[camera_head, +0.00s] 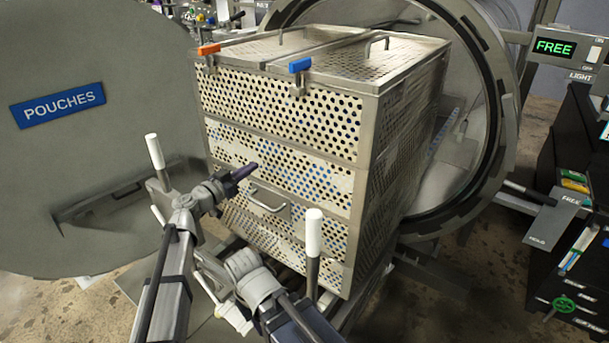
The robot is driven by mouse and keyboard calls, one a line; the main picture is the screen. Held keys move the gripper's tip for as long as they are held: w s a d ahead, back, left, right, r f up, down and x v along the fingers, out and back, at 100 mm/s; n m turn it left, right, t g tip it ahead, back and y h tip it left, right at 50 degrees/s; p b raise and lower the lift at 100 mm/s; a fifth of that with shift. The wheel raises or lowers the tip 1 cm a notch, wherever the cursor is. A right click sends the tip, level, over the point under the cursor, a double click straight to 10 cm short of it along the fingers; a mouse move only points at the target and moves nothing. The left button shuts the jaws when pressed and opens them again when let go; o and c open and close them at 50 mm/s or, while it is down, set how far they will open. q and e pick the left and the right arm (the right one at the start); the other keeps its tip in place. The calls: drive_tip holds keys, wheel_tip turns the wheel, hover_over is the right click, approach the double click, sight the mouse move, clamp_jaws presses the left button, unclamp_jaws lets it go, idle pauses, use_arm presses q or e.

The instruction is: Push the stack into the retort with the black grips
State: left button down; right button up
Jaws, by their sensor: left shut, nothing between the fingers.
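The stack (281,113) is a tall block of perforated metal trays with a lid. It stands in front of the round open mouth of the retort (501,108), its rear side reaching the opening; how far inside it is I cannot tell. An orange clip (208,49) and a blue clip (300,65) sit at its top front edge. My left gripper (243,172) is shut and empty, its dark tip in front of the stack's front face; contact is unclear. My right arm's wrist shows low in front of the stack, but its fingers cannot be made out. I cannot pick out black grips for certain.
The round grey door (95,185), labelled POUCHES, stands open at left. Two white-topped upright handles (154,151) (313,232) flank my arms. At right are a green FREE display (553,47), a grey FREE/HELD plate (555,218) and dark cabinets (565,160).

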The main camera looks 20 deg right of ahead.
sight(268, 155)
use_arm(q)
drive_tip(key=shift+x, duration=4.2)
drive_tip(key=shift+w, duration=0.1)
drive_tip(key=shift+d+r, duration=0.1)
drive_tip(key=shift+d, duration=0.05)
